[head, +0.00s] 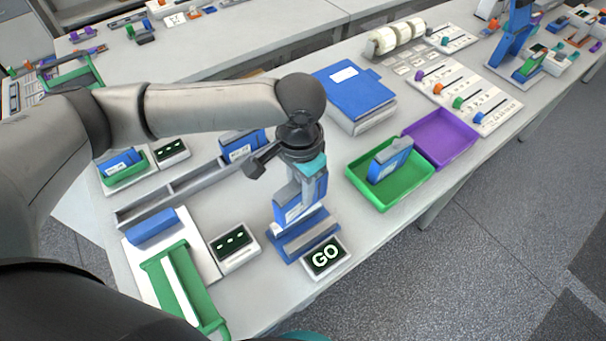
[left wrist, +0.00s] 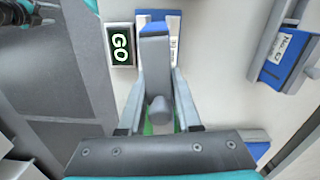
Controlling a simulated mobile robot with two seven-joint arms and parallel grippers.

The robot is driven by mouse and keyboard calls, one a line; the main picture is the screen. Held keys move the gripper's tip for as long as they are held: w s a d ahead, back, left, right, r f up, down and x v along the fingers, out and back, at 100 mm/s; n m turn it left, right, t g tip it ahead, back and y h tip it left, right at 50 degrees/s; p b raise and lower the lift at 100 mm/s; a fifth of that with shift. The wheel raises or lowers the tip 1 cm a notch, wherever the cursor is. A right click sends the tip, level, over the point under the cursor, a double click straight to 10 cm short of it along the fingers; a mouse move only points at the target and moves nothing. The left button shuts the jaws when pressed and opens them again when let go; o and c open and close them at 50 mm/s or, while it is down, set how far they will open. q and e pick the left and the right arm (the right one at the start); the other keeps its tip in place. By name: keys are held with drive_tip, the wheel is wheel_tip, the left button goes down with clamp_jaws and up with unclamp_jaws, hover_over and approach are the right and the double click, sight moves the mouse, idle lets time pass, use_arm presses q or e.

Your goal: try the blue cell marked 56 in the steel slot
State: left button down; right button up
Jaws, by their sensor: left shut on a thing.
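My left gripper (head: 305,178) points down and is shut on a blue cell (head: 301,205) with a white label. The label's number is too small to read. The held cell stands upright at a blue-and-grey slot (head: 307,243); I cannot tell how deep it sits. The display (head: 326,257) in front of this slot reads GO, and it also shows in the left wrist view (left wrist: 120,45). In that view the held cell (left wrist: 155,55) lies between the two fingers (left wrist: 158,110).
A grey rail (head: 165,196) behind holds a blue cell (head: 238,147); its label seems to read No. 67 in the left wrist view (left wrist: 283,55). A green tray (head: 395,197) holds another blue cell (head: 390,160). The purple tray (head: 440,138) is empty. A green fixture (head: 182,290) stands front left.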

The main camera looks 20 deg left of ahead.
use_arm(q)
drive_tip(key=shift+s+d+m+p, duration=0.15)
drive_tip(key=shift+d+m+p, duration=0.15)
drive_tip(key=shift+m+p, duration=0.55)
wheel_tip(320, 180, down, 4)
drive_tip(key=b, duration=0.6)
drive_tip(key=shift+f, duration=0.75)
drive_tip(key=shift+p, duration=1.45)
drive_tip(key=shift+f+b, duration=0.75)
drive_tip(key=shift+f, duration=1.3)
idle(2.1)
